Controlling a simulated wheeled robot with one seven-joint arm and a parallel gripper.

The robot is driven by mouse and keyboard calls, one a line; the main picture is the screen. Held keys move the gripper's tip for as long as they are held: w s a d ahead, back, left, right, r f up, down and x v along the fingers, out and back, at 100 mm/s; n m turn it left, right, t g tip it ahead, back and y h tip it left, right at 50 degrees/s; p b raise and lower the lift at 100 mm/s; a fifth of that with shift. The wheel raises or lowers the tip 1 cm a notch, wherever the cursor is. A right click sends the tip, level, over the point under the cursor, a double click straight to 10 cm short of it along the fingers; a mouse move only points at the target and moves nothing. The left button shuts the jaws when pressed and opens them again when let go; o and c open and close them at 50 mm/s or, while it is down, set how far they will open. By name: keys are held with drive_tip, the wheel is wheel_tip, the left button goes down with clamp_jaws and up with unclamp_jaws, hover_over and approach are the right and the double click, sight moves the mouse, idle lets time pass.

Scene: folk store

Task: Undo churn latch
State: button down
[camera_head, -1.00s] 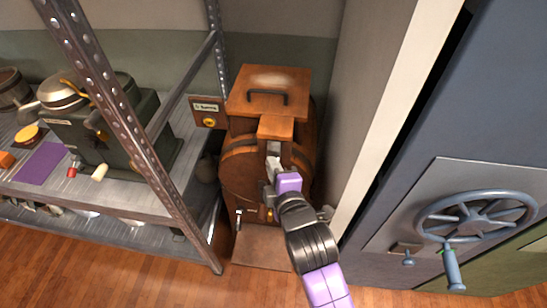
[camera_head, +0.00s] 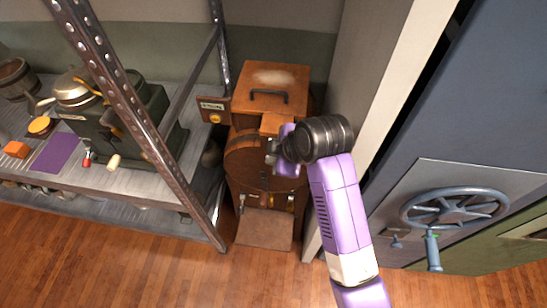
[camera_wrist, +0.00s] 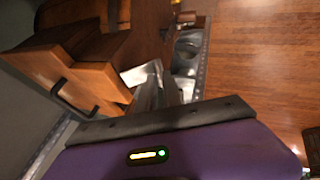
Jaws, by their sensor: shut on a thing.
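The wooden churn (camera_head: 245,160) stands between the metal shelf and a pale wall, with a square wooden lid (camera_head: 268,77) and a dark handle on top. My gripper (camera_head: 271,152) is at the churn's front, just below the small wooden block under the lid. In the wrist view, its grey fingers (camera_wrist: 157,88) are shut on a light metal piece, which looks like the latch (camera_wrist: 138,74). The latch is mostly hidden by my gripper in the head view. The lid's wood shows at the left of the wrist view (camera_wrist: 75,75).
A metal shelf (camera_head: 150,200) with a dark green machine (camera_head: 130,125) stands at the left, its post close to the churn. A blue-grey door with a handwheel (camera_head: 455,207) stands at the right. The wooden floor (camera_head: 130,265) in front is clear.

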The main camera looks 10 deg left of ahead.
drive_tip(key=shift+w+r+m+g, duration=0.2)
drive_tip(key=shift+r+g, duration=0.25)
drive_tip(key=shift+g, duration=0.5)
drive_tip(key=shift+w+r+m+g, duration=0.15)
drive_tip(key=shift+r+g, duration=0.3)
drive_tip(key=shift+g, duration=0.5)
drive_tip(key=shift+s, duration=0.15)
drive_tip(key=c, duration=1.5)
unclamp_jaws()
drive_tip(key=shift+c, duration=0.2)
drive_tip(key=shift+r, duration=0.15)
